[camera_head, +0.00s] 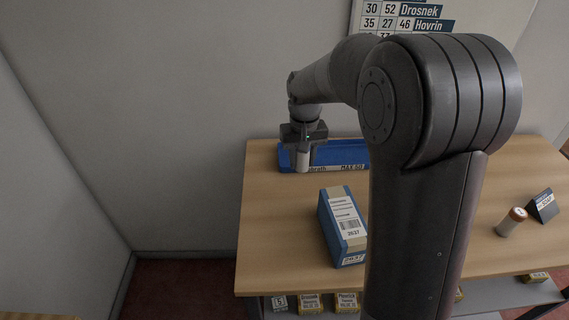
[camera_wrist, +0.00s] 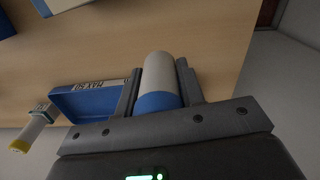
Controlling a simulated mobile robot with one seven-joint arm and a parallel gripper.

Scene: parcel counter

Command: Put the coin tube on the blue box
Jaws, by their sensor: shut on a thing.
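My gripper (camera_head: 303,148) is shut on a white coin tube with a blue end (camera_wrist: 158,75), at the back left of the counter. The tube (camera_head: 303,161) points down between the fingers, in front of the left part of a blue tray. I cannot tell whether it touches the tray or counter. The blue box (camera_head: 329,227), with a white label on top, lies nearer the front, right of my gripper. A corner of it shows at the top of the wrist view (camera_wrist: 42,7). Its top looks clear. My arm hides the counter to its right.
The blue tray (camera_head: 345,152), marked MAX 50, stands at the back. A yellow-ended tube (camera_wrist: 33,128) shows beyond the tray. Small boxes (camera_head: 311,303) sit below. The front-left counter is free.

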